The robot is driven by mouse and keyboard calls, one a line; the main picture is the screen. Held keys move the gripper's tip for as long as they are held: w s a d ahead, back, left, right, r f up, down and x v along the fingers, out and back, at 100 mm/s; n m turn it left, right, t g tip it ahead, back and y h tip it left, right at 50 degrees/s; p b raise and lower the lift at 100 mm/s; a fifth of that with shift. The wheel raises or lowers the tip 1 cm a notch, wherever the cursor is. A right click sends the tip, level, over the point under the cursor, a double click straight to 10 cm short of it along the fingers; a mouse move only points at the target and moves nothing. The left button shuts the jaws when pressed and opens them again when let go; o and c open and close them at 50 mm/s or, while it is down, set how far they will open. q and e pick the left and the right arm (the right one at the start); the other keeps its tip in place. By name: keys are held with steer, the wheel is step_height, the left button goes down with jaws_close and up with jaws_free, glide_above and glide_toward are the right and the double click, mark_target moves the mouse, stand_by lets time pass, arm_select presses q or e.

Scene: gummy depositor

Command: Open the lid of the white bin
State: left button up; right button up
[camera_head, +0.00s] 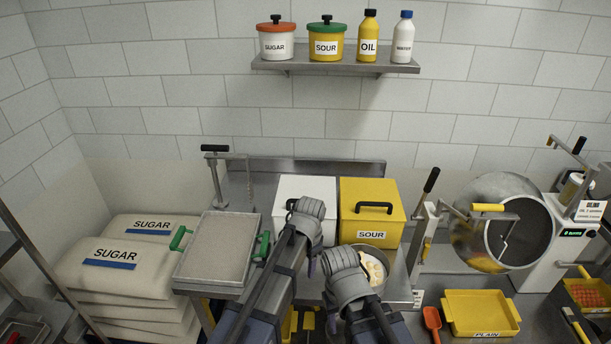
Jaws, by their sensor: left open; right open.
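The white bin (300,187) stands on the steel counter against the wall, its lid down. Its dark handle (291,204) shows only in part, because my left gripper covers the front of the bin. My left gripper (311,207) is open and in front of the bin in the picture, near the handle; I cannot tell whether it touches it. My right gripper (341,260) is open, lower and to the right, in front of the yellow bin's base and beside a bowl.
A yellow SOUR bin (371,199) with a black handle stands close to the right of the white bin. A bowl (375,264) with pale contents sits in front. A tray with green handles (218,247) is at the left. A shelf (335,68) with containers hangs above.

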arm_select(q)
steer(key=w+a+r+m+t+p, duration=0.1)
steer(key=w+r+m+p, duration=0.3)
steer(key=w+r+p, duration=0.45)
steer(key=w+r+m+p, duration=0.35)
steer(key=w+r, duration=0.25)
steer(key=w, duration=0.6)
arm_select(e)
step_height(320, 180, up, 14)
arm_select(q)
steer(key=shift+h, duration=0.3)
steer(key=f+b, duration=0.2)
steer(key=w+f+b, duration=0.1)
steer(key=f+b, duration=0.4)
steer(key=b, duration=0.1)
steer(key=shift+w+a+f, duration=0.15)
steer(key=shift+w+f, duration=0.15)
steer(key=shift+f, duration=0.05)
arm_select(e)
step_height(320, 180, down, 8)
steer(key=shift+r, duration=0.25)
arm_select(q)
steer(key=shift+c, duration=0.4)
jaws_close()
